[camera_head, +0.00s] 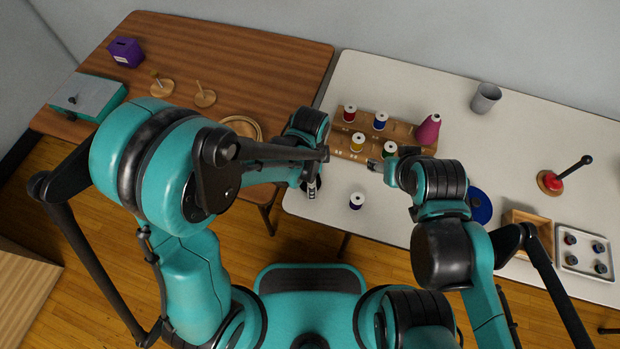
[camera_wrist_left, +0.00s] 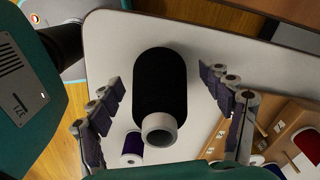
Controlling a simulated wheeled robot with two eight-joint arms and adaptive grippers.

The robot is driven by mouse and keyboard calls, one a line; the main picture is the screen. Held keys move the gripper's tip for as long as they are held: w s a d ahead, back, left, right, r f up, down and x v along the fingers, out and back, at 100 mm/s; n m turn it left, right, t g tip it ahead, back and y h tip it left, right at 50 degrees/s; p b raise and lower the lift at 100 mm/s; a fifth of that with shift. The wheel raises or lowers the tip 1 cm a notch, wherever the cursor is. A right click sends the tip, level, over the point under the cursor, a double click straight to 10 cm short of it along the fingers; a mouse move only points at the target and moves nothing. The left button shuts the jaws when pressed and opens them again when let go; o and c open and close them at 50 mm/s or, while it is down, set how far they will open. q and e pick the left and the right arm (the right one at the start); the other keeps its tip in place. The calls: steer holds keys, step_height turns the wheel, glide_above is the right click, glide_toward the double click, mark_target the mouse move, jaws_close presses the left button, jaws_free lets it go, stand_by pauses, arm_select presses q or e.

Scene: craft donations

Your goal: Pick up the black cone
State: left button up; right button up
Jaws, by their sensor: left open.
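The black cone (camera_wrist_left: 160,78) stands on the white table in the left wrist view, its pale tip pointing toward the camera. My left gripper (camera_wrist_left: 163,88) is open, with one finger on each side of the cone and visible gaps between. In the head view my left gripper (camera_head: 312,186) points down at the white table's left edge; the cone is hidden there behind my arm. My right gripper (camera_head: 376,165) is beside the wooden rack; its fingers are too small to read.
The wooden rack (camera_head: 398,130) holds several spools and a magenta cone (camera_head: 428,129). A purple spool (camera_head: 357,201) stands alone in front of it and also shows near the black cone (camera_wrist_left: 133,146). A grey cup (camera_head: 485,98) is at the back. A brown table (camera_head: 240,70) adjoins at left.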

arm_select(q)
steer(key=c, duration=1.3)
steer(key=shift+r, duration=0.1)
